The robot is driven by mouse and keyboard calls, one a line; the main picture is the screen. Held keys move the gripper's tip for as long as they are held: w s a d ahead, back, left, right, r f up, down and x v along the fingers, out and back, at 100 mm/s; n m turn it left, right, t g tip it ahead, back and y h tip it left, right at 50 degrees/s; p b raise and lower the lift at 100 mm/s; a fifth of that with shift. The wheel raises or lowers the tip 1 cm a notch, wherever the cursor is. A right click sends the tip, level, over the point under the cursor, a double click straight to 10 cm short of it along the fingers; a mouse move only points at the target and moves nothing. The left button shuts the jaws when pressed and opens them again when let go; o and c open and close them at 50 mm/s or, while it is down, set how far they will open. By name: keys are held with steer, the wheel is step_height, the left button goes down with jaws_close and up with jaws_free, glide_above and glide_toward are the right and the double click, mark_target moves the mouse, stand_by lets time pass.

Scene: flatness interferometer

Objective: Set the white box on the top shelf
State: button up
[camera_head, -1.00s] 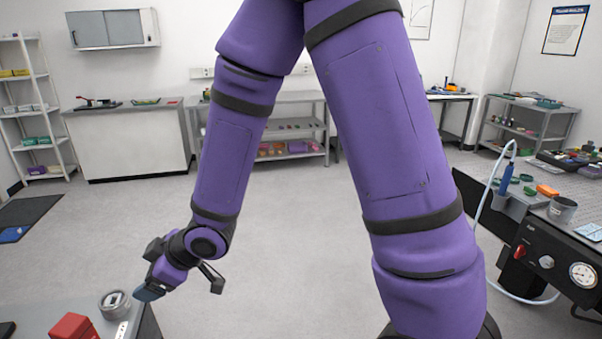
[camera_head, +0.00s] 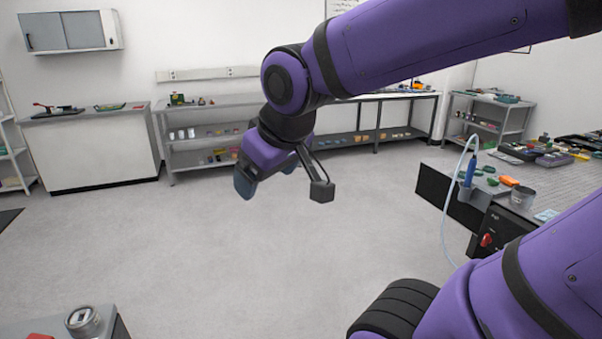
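My gripper (camera_head: 266,178) hangs in mid-air near the picture's centre, in front of the back shelving. Its two blue-grey fingers show apart on either side of the purple hand, with nothing seen between them, though the hand hides part of the gap. I cannot make out the white box in the current view. A tall white shelf rack (camera_head: 8,150) is cut off by the left edge, and its upper shelves are mostly out of view. A low grey shelf unit (camera_head: 205,102) stands at the back wall with small items on its shelves; I cannot tell which shelf is meant.
A table corner at bottom left holds a round metal container (camera_head: 83,321) and a partly cut-off red object (camera_head: 40,337). A bench with a blue tool (camera_head: 471,172) and hose stands right. A white cabinet (camera_head: 93,155) stands back left. The middle floor is clear.

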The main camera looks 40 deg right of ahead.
steer(key=s+d+r+m, duration=0.1)
steer(key=s, duration=0.5)
steer(key=shift+r+g, duration=0.3)
steer(key=shift+g, duration=0.1)
steer(key=shift+o, duration=0.4)
steer(key=shift+s+d+m, duration=0.15)
steer(key=shift+s+m, duration=0.15)
steer(key=shift+s, duration=0.1)
steer(key=shift+w, duration=0.1)
steer(key=w+a+f+n+t+y, duration=0.1)
steer(key=w+a+f+n, duration=0.4)
steer(key=w, duration=0.5)
steer(key=w+a+f+n+t+y, duration=0.1)
steer(key=w+a+f+n+y, duration=0.15)
steer(key=w+a+f, duration=0.65)
steer(key=a+f+n+g+y, duration=0.1)
steer(key=a+f+n+y, duration=0.1)
steer(key=a+f, duration=0.4)
steer(key=a+f+n+g+y, duration=0.1)
steer(key=a+f+y, duration=0.3)
steer(key=a, duration=1)
steer(key=a+f+n+g+y, duration=0.1)
steer(key=a+f+n+y, duration=0.2)
steer(key=a+f, duration=0.7)
steer(key=shift+s+a+f+n+y, duration=0.2)
steer(key=shift+a+n+y, duration=0.15)
steer(key=shift+a+n, duration=0.2)
